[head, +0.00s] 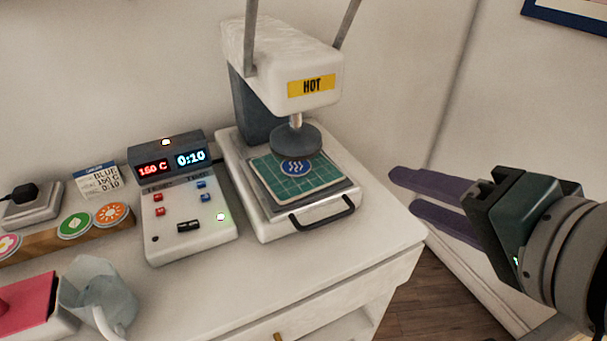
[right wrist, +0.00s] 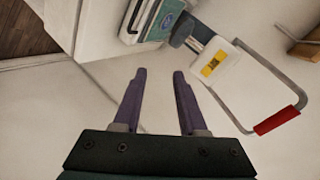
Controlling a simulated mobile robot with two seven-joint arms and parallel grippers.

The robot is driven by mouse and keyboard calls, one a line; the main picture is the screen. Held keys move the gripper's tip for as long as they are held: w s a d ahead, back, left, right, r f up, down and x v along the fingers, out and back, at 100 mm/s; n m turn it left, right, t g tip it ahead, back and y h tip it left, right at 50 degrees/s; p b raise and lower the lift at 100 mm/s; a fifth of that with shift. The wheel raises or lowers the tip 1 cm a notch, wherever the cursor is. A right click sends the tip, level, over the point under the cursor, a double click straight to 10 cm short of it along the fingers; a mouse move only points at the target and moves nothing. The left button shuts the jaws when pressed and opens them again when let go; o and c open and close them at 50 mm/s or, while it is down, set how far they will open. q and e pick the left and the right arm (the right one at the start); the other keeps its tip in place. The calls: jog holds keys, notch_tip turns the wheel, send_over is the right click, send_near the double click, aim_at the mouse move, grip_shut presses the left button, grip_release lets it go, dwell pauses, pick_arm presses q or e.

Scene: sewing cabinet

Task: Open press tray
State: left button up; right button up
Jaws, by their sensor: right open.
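The white heat press (head: 285,57) stands on the cabinet top, with a yellow HOT label on its head. Its press tray (head: 305,224) sits under the round dark pad and has a black handle (head: 322,214) on its front. A green gridded mat with a blue round patch (head: 296,167) lies on the tray. My right gripper (head: 400,190) is open and empty, to the right of the tray and apart from the handle. In the right wrist view my gripper (right wrist: 157,72) has its purple fingers spread, and the press (right wrist: 215,62) shows beyond them. My left gripper is not seen.
A control box (head: 188,215) with buttons and a display reading 150 C or 160 C and 0:10 stands left of the press. Further left are a clear jug (head: 98,290), a pink pad (head: 25,303) and round badges (head: 75,224). The cabinet top's right edge lies near my right gripper.

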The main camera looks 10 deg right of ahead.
aim_at(331, 221)
jog(key=w+a+f+m+t+y+b, duration=0.1)
jog(key=w+f+m+b, duration=0.1)
jog(key=f+b, duration=0.5)
jog(key=w+a+f+m+t+y+b, duration=0.1)
jog(key=f+m+b, duration=0.1)
jog(key=f+b, duration=0.6)
jog(key=shift+t, duration=0.3)
jog(key=x, duration=0.3)
jog(key=b+x, duration=0.1)
jog(key=x, duration=0.2)
jog(key=b+x, duration=0.1)
jog(key=x, duration=0.3)
jog(key=shift+w+a+r, duration=0.1)
jog(key=shift+a+r, duration=0.15)
jog(key=shift+r, duration=0.15)
grip_shut()
